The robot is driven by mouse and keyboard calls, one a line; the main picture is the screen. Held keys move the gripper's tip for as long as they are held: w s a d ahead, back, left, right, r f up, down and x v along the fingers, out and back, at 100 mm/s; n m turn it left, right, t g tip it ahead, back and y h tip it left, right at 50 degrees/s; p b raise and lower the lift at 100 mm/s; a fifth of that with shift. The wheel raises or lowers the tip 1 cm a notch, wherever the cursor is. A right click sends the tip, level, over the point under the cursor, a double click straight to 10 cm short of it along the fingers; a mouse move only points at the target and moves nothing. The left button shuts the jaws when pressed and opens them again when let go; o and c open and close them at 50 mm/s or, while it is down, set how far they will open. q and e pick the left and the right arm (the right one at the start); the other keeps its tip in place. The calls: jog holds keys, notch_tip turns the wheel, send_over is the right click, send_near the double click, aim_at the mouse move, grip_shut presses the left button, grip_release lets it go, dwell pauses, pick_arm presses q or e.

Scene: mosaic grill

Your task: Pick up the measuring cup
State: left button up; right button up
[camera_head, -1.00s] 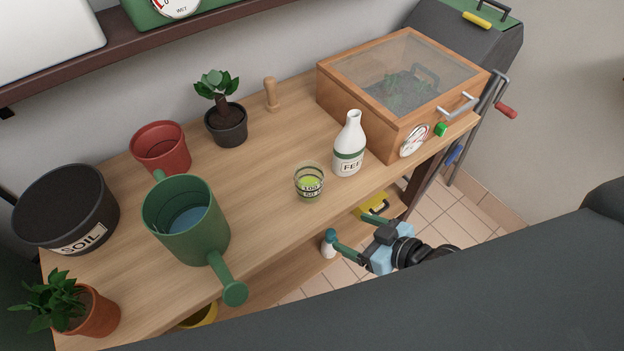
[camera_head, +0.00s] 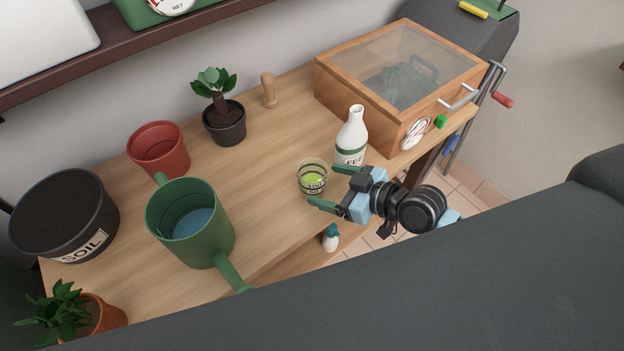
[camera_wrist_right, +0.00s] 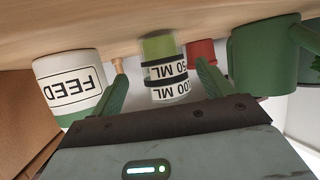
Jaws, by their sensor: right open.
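The measuring cup (camera_head: 312,178) is a small clear cup with black bands and yellow-green liquid, standing upright on the wooden bench near its front edge. In the right wrist view the measuring cup (camera_wrist_right: 162,72) appears upside down, with "50 ML" and "100 ML" marks. My right gripper (camera_head: 328,187) is open, its two green fingers pointing at the cup from the right. In the right wrist view the cup shows between the fingers of my right gripper (camera_wrist_right: 162,88), with a gap visible on each side. My left gripper is not in view.
A white feed bottle (camera_head: 351,138) stands close behind the right gripper. A wooden glass-topped box (camera_head: 400,85) is at the right. A red pot (camera_head: 158,150) and a potted plant (camera_head: 223,120) stand farther back.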

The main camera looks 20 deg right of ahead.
aim_at(324, 184)
jog(key=x, duration=0.4)
jog(key=shift+s+a+r, duration=0.1)
jog(key=shift+a+r, duration=0.05)
jog(key=shift+a, duration=0.05)
jog(key=shift+w+a+f, duration=0.3)
jog(key=shift+w, duration=0.1)
jog(key=shift+c, duration=0.5)
jog(key=c, duration=1.1)
jog(key=shift+c, duration=0.2)
